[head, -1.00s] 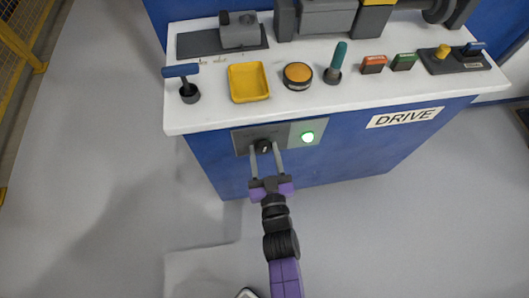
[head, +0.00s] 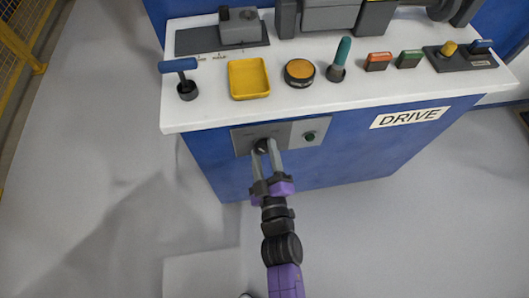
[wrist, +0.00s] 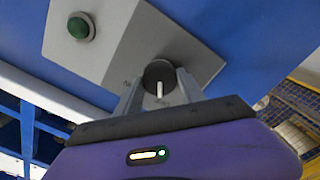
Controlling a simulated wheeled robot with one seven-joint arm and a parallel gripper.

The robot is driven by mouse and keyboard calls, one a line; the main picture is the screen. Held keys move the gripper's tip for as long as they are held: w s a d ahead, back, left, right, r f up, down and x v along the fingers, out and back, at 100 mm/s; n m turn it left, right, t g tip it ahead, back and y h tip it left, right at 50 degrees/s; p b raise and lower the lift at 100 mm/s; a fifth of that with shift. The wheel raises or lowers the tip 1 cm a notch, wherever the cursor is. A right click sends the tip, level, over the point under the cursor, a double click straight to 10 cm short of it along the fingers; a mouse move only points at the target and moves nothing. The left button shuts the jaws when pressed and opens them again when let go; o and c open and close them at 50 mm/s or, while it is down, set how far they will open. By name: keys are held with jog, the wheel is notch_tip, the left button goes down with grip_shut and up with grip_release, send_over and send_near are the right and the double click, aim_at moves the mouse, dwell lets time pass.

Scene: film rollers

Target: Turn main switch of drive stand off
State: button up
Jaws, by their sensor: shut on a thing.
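The drive stand (head: 345,160) is a blue cabinet with a white top and a DRIVE label. Its main switch (head: 262,147) is a black rotary knob on a grey panel on the front face. My gripper (head: 268,153) is shut on the knob, one finger on each side of it. In the wrist view the knob (wrist: 159,77) shows a white pointer line between my fingers (wrist: 158,90). The green lamp (head: 309,136) beside it is dark; it also shows dark green in the wrist view (wrist: 80,27).
On the white top stand a blue-handled lever (head: 181,75), a yellow tray (head: 249,79), an orange button (head: 299,72), a teal-handled lever (head: 341,58) and red and green buttons. Grey floor lies open around the stand. A yellow mesh fence (head: 22,45) stands at far left.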

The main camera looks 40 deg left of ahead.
jog(key=shift+n, duration=0.3)
jog(key=o, duration=1.4)
jog(key=shift+c, duration=0.2)
jog(key=p+v, duration=0.2)
jog(key=v, duration=0.5)
jog(key=shift+s+d, duration=0.25)
jog(key=shift+s, duration=0.05)
